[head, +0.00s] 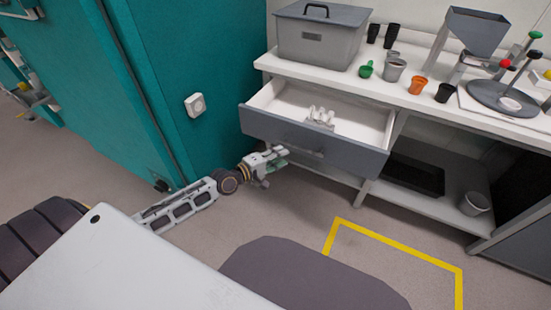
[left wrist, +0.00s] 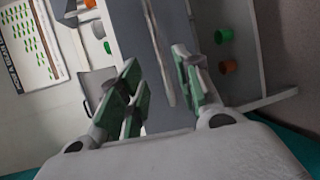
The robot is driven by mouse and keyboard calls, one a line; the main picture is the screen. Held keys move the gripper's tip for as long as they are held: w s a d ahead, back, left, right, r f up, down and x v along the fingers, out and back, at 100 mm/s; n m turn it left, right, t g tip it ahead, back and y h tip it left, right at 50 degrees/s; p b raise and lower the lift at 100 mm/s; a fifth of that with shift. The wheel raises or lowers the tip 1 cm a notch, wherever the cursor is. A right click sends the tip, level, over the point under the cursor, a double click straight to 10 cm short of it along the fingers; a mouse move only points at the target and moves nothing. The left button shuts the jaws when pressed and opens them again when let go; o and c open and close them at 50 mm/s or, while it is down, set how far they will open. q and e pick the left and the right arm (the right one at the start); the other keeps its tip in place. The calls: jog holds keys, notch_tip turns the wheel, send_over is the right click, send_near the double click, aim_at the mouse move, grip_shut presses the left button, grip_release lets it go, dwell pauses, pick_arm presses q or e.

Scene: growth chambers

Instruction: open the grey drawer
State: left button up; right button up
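The grey drawer (head: 314,140) is pulled well out from under the white bench, with its white interior showing. Several small white items (head: 320,117) lie inside it. My left gripper (head: 274,161) is low in front of the drawer's left half, close to the grey front. In the left wrist view its green-padded fingers (left wrist: 158,78) are spread apart, with a grey panel and a long thin bar (left wrist: 162,55) beyond and between them. I see no finger closed on the bar; whether one touches it I cannot tell. My right gripper is not in view.
A teal chamber (head: 190,60) stands left of the bench. On the white bench top (head: 450,108) are a grey lidded box (head: 320,38), several cups and a hopper (head: 474,32). A lower shelf holds a black tray (head: 412,174). The floor (head: 300,210) before the drawer is clear.

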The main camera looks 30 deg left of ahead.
pick_arm(q)
jog(key=shift+s+a+r, duration=0.15)
jog(key=shift+s+a, duration=0.1)
jog(key=shift+s, duration=0.35)
dwell(0.3)
